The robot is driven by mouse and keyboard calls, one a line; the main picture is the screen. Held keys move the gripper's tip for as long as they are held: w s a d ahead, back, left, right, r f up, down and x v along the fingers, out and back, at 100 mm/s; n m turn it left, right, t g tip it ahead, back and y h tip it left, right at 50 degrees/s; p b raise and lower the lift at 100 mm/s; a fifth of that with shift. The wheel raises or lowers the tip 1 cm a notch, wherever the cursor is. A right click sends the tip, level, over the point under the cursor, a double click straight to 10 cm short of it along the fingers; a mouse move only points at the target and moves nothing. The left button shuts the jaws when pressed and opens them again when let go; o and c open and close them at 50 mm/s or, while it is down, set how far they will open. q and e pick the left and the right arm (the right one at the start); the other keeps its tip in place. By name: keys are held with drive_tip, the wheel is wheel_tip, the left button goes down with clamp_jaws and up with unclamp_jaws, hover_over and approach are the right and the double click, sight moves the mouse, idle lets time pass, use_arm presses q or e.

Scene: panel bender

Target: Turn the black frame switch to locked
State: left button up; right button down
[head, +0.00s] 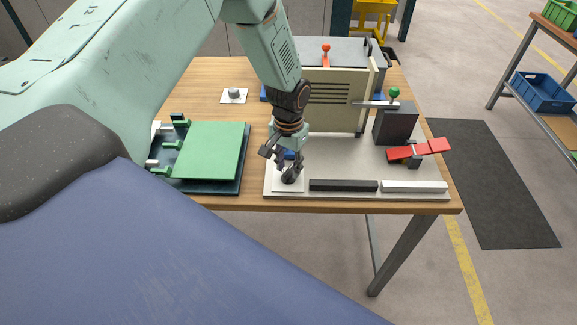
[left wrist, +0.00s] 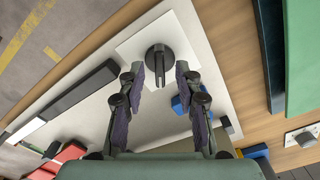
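The black frame switch (head: 291,177) is a dark rotary knob on a white square plate at the front left corner of the pale panel. In the left wrist view the knob (left wrist: 159,56) has a raised bar that runs up and down the picture. My left gripper (head: 283,163) points down over the switch. In the left wrist view its two fingers (left wrist: 160,78) are apart, one on each side of the bar's near end. I cannot tell whether they touch it. My right gripper is not in view.
A black bar (head: 343,186) and a white bar (head: 414,187) lie along the panel's front edge. A red toggle clamp (head: 418,150) and a dark block (head: 396,125) stand at the right. A green plate (head: 208,150) on a dark base is at the left.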

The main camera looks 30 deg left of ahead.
sight(288, 170)
use_arm(q)
wheel_tip(288, 170, up, 11)
idle(0.3)
drive_tip(key=shift+f, duration=0.1)
idle(0.4)
drive_tip(key=s+d+f, duration=0.4)
drive_tip(key=s+f, duration=0.4)
drive_tip(key=s, duration=0.3)
drive_tip(key=s+d+f, duration=0.4)
drive_tip(key=s+f, duration=0.5)
drive_tip(key=s, duration=1.3)
wheel_tip(288, 170, down, 17)
drive_tip(key=w+b, duration=0.1)
drive_tip(key=b, duration=1.6)
drive_tip(key=shift+d, duration=0.15)
